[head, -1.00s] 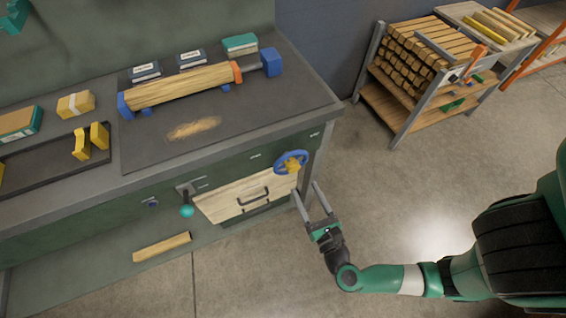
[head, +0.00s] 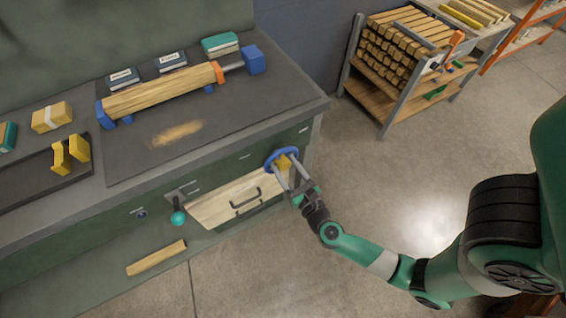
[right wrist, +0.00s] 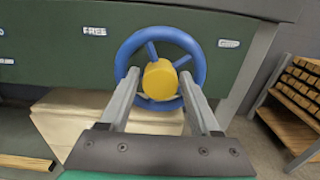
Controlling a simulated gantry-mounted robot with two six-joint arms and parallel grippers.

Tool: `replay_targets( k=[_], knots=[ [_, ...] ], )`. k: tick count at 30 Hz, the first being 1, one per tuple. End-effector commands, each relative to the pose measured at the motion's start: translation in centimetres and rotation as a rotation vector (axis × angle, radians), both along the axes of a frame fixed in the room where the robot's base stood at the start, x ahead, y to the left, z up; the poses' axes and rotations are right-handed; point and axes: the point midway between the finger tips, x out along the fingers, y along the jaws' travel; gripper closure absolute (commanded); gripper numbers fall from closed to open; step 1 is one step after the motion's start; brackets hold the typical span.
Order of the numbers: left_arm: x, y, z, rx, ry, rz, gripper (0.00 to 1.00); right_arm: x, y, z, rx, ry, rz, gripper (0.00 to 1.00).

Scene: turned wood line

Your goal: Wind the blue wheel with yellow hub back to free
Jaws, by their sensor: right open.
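The blue wheel (head: 270,158) with its yellow hub (head: 284,162) is on the green front panel of the bench, near its right end. The wheel (right wrist: 198,58) and hub (right wrist: 160,80) also show large in the right wrist view. A FREE label (right wrist: 94,31) is left of the wheel and a GRIP label (right wrist: 229,43) is right of it. My right gripper (head: 284,172) is open, its two fingers on either side of the hub. I cannot tell whether the fingers touch it. My left gripper is not clearly seen.
A turned wood piece (head: 160,92) lies between blue end holders on the bench top. A rack of wood blanks (head: 395,60) stands at the back right. Floor between is clear.

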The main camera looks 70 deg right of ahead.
Motion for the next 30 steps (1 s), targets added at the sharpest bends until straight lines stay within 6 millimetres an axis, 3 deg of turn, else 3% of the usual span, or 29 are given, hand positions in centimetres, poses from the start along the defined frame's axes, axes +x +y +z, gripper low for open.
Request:
replay_targets(
  k=[4,13,23,30],
  knots=[
    [0.00,0.00,-0.09,0.000,0.000,0.000,0.50,1.11,-1.01,0.04,0.001,-0.002,-0.002,0.36],
    [0.00,0.00,-0.08,0.000,0.000,0.000,0.50,1.33,-1.12,0.05,0.000,0.000,0.001,0.38],
    [0.00,0.00,-0.08,0.000,0.000,0.000,0.50,1.31,-1.10,0.05,0.001,-0.001,0.001,0.97],
    [0.00,0.00,0.01,0.000,0.000,0.000,0.50,1.31,-1.10,0.09,-0.008,0.006,0.001,1.00]
  ],
)
